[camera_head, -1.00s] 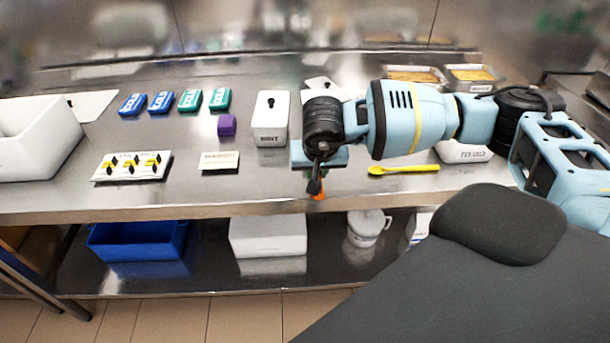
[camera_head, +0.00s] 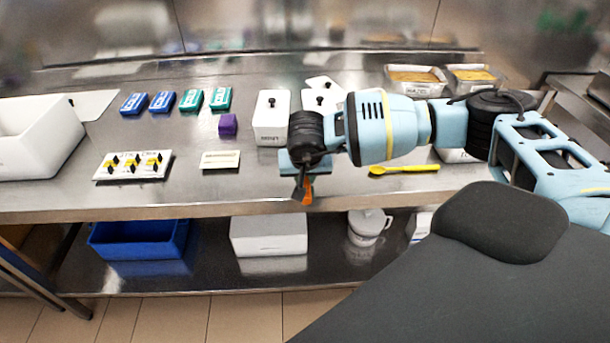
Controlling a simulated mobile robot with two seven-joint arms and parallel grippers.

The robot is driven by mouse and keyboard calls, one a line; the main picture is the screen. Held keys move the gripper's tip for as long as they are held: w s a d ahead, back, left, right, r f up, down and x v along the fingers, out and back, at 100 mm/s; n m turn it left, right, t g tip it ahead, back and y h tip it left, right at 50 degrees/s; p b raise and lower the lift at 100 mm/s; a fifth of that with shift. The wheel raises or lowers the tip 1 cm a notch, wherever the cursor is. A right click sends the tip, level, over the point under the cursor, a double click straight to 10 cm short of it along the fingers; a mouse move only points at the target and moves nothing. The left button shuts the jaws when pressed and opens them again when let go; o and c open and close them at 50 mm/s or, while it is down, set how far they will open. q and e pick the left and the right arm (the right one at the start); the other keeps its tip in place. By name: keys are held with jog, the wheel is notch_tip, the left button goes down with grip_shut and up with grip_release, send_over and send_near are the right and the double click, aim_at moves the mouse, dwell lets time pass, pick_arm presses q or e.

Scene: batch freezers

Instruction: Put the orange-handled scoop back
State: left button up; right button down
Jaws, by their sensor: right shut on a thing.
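My right gripper (camera_head: 303,186) is shut on the orange-handled scoop, at the front edge of the steel table. Only a small orange part of the scoop (camera_head: 308,194) shows below the dark fingers. The rest of the scoop is hidden by the gripper and wrist. Two white lidded containers stand just behind the wrist, one on the left (camera_head: 272,119) and one partly hidden by my arm (camera_head: 322,98). A yellow spoon-like tool (camera_head: 404,169) lies on the table to the right of the gripper. My left gripper is not in view.
Blue and teal boxes (camera_head: 162,101), a purple block (camera_head: 228,124), a label card (camera_head: 220,160) and a white board with yellow and black parts (camera_head: 133,165) lie to the left. A white bin (camera_head: 35,140) stands far left. Filled metal trays (camera_head: 414,79) stand back right. The lower shelf holds a blue bin (camera_head: 138,240).

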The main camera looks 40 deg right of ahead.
jog(key=shift+f, duration=0.1)
jog(key=c, duration=1.3)
grip_release()
jog(key=v, duration=1.2)
jog(key=shift+p, duration=0.4)
